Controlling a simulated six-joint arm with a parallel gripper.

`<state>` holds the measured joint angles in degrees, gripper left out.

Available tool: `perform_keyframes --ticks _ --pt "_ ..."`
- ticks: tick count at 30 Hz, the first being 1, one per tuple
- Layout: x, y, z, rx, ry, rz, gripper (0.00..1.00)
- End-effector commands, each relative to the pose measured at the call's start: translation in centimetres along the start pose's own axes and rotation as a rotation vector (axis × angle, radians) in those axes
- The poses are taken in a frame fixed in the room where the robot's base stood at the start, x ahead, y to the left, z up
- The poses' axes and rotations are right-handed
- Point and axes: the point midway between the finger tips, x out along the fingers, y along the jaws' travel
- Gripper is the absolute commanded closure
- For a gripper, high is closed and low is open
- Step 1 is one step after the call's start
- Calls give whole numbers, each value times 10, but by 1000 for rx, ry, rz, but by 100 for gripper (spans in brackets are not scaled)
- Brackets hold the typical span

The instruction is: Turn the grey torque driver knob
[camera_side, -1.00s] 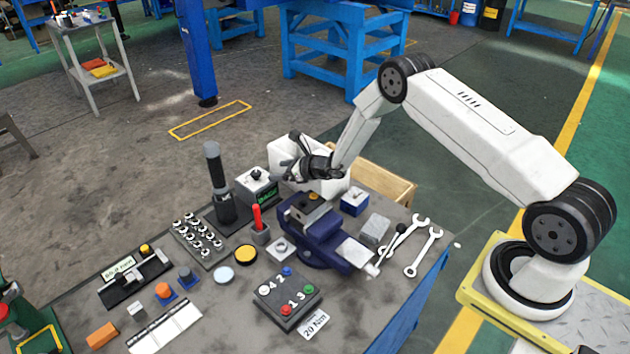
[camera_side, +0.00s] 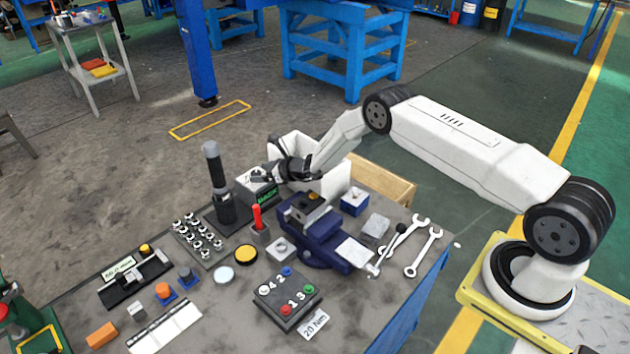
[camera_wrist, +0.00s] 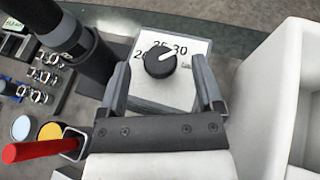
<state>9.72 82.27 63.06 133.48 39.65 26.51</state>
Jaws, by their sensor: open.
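The grey torque driver knob (camera_wrist: 160,62) is a dark round dial with a white pointer line, on top of a white box (camera_wrist: 150,92) with printed numbers, of which "30" is readable. In the wrist view the pointer aims up and right, toward the "30". My gripper (camera_wrist: 159,75) is open, with one finger on each side of the knob and a gap on both sides. In the side view my gripper (camera_side: 262,178) is at the white box (camera_side: 252,190), which has a green display on its front. The knob is mostly hidden there by my gripper.
A black upright driver (camera_side: 217,180) stands left of the box, close to my gripper. A white bin (camera_side: 335,185) is at its right. A red-handled tool (camera_side: 257,217) and a blue vise (camera_side: 318,232) stand in front.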

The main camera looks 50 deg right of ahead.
Motion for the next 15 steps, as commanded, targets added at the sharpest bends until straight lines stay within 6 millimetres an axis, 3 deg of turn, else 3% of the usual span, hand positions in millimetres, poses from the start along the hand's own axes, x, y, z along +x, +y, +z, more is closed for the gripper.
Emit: perform_keyframes --ticks 15 --pt "8 0 0 1 0 0 16"
